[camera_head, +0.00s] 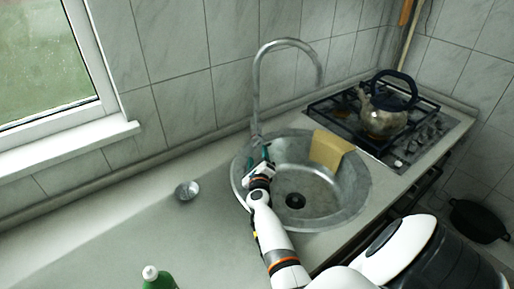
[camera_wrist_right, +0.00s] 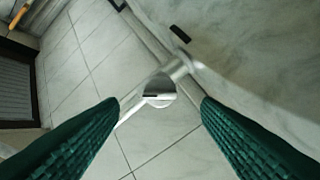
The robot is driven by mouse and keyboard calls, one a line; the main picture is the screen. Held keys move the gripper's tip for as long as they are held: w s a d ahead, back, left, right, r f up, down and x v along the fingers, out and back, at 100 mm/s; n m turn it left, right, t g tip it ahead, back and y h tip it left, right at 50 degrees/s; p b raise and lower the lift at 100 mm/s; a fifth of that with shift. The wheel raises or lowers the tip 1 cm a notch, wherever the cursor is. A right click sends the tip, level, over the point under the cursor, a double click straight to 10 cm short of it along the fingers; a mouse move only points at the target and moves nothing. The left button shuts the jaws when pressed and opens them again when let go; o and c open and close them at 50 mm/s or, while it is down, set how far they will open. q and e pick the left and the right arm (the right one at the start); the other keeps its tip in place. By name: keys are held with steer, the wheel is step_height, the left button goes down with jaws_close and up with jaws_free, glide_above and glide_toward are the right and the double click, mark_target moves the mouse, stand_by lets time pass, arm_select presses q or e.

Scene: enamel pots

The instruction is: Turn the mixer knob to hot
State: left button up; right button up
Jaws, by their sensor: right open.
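The mixer tap (camera_head: 258,95) is a tall chrome gooseneck at the back of the round steel sink (camera_head: 355,195). My right gripper (camera_head: 262,157) is by the base of the tap, over the sink's left rim. In the right wrist view its two green ribbed fingers are spread apart. A shiny metal part of the mixer, seemingly its knob (camera_wrist_right: 160,90), shows beyond and between the fingertips, with no clear contact. In the head view the gripper and wrist hide the knob area. My left gripper is in neither view.
A tan cloth or sponge (camera_head: 329,149) hangs on the sink's right side. A kettle (camera_head: 384,115) stands on the gas stove (camera_head: 420,140). A small metal bowl (camera_head: 187,190) and a green bottle (camera_head: 157,281) are on the left counter. The counter between them is clear.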

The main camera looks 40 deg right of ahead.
mark_target(257, 145)
steer(key=x, duration=0.5)
steer(key=shift+w+d+b, duration=0.2)
steer(key=shift+w+b, duration=0.05)
steer(key=shift+b, duration=0.1)
steer(key=shift+c, duration=0.6)
steer(key=c, duration=0.9)
